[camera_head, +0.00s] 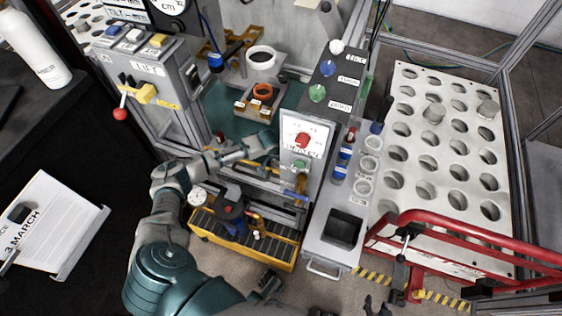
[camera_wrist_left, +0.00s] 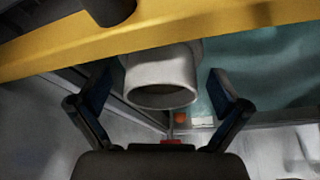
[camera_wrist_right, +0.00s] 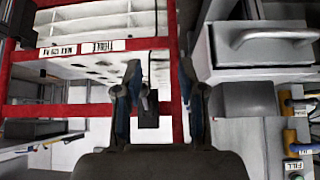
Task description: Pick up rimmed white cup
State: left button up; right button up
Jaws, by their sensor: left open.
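A white cup (camera_wrist_left: 162,80) with a thick rim shows in the left wrist view, its rim end facing me. My left gripper (camera_wrist_left: 162,95) is open, one finger on each side of the cup with gaps between. In the head view my left arm reaches in towards the middle, and its gripper is largely hidden near the grey control post. Another white cup (camera_head: 261,58) with a dark inside stands at the back; I cannot tell whether it is the same cup. My right gripper (camera_head: 378,307) is open and empty at the bottom edge, also in its wrist view (camera_wrist_right: 160,90).
A yellow bar (camera_wrist_left: 225,28) crosses close above the left gripper. The grey control post (camera_head: 302,143) and yellow-framed unit (camera_head: 250,245) crowd the left arm. A red frame (camera_head: 470,237) stands near the right gripper.

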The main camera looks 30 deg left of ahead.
pick_arm(q)
jog(key=shift+d, duration=0.1)
jog(key=c, duration=1.2)
jog(key=shift+c, duration=0.5)
jog(key=shift+r, duration=0.1)
